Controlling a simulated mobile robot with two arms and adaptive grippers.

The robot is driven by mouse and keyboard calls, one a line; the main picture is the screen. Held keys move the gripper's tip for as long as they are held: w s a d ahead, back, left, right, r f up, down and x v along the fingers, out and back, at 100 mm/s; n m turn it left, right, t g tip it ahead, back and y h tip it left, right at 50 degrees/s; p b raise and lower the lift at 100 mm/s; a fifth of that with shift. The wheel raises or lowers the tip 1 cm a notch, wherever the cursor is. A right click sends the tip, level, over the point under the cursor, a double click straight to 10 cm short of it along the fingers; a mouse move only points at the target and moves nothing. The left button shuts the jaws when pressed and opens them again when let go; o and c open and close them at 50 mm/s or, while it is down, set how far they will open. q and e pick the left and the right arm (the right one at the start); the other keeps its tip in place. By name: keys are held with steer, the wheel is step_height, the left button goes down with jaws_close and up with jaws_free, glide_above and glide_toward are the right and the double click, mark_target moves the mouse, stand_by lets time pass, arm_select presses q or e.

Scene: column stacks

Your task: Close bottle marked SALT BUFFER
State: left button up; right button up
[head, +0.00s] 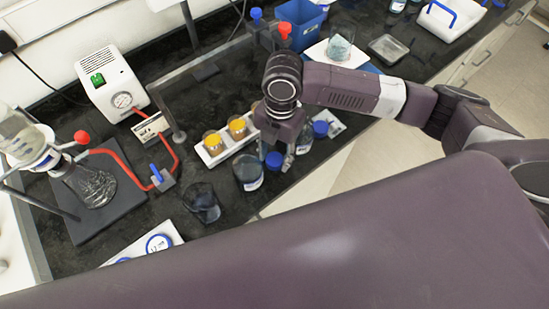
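A clear bottle (247,176) with a white and blue label stands upright near the bench's front edge. Its top looks open, with no cap on it. The label is too small to read, so I cannot tell if it says SALT BUFFER. My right gripper (275,158) points down just right of this bottle. A blue cap (273,161) sits between its fingertips, and the fingers look shut on it. The cap appears beside the bottle's mouth, not on it. My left gripper is not in view.
A white rack (208,158) with orange-yellow vessels stands behind the bottle. An empty beaker (202,203) is to its left. A blue-capped bottle (320,130) stands to the right, close to my arm. A filter flask (93,186) with red tubing stands at far left.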

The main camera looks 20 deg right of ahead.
mark_target(275, 158)
steer(key=c, duration=0.4)
steer(key=shift+o, duration=0.2)
steer(key=shift+r, duration=0.15)
step_height(275, 158, up, 20)
steer(key=b, duration=0.2)
